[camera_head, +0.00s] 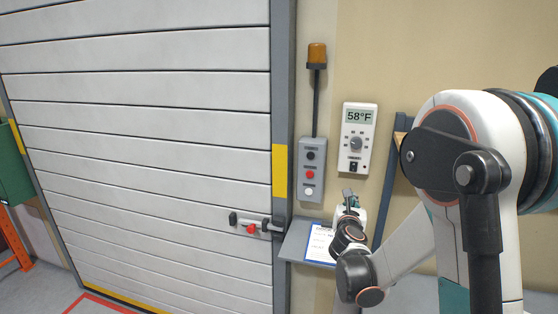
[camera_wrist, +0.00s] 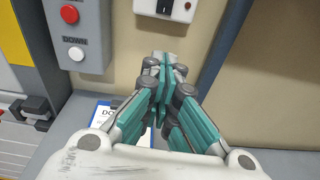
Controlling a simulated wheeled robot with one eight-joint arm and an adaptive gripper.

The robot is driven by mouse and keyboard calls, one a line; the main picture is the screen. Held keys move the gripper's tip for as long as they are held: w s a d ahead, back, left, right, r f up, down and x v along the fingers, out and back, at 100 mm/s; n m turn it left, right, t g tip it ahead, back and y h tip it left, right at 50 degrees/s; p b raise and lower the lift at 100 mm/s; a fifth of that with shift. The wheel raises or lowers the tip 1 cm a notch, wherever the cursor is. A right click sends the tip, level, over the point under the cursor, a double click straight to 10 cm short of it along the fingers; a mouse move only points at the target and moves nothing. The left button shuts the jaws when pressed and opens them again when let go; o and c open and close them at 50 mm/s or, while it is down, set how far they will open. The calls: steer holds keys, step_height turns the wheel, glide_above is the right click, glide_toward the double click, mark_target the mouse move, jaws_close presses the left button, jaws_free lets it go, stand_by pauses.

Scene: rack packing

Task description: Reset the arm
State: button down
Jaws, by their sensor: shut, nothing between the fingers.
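My gripper (camera_wrist: 165,62) is shut and empty in the wrist view, its fingertips together just below the thermostat. In the head view my gripper (camera_head: 348,194) is small, in front of the wall between the button box and the blue-grey post. My arm reaches in from the right side, bent at the elbow. A clipboard with a paper sheet (camera_head: 319,245) lies on a grey shelf (camera_head: 295,241) below the gripper. In the wrist view the gripper partly hides this sheet.
A white slatted roller door (camera_head: 150,130) fills the left, with a latch and red knob (camera_head: 251,229). A button box (camera_head: 310,170) with an amber lamp (camera_head: 317,54) and a thermostat (camera_head: 357,138) reading 58°F hang on the wall. A blue-grey post (camera_head: 390,180) stands right of them.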

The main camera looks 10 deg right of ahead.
steer(key=s+a+m+g+y+b, duration=0.15)
steer(key=s+m+g+b, duration=0.35)
steer(key=s+m, duration=1.05)
steer(key=s+a+f+m+g+y+b, duration=0.1)
steer(key=s+a+f+m+b, duration=0.1)
steer(key=s+m, duration=0.3)
steer(key=s+a+f+m+g+y+b, duration=0.1)
steer(key=s+a+f+m+y+b, duration=0.1)
steer(key=s, duration=0.8)
steer(key=s+a+f+m+g+y+b, duration=0.1)
steer(key=s+a+f+m+y+b, duration=0.1)
steer(key=s+a+f+m, duration=0.4)
steer(key=shift+s+a+m+b, duration=0.25)
steer(key=shift+s+m+b, duration=0.5)
steer(key=shift+m, duration=0.4)
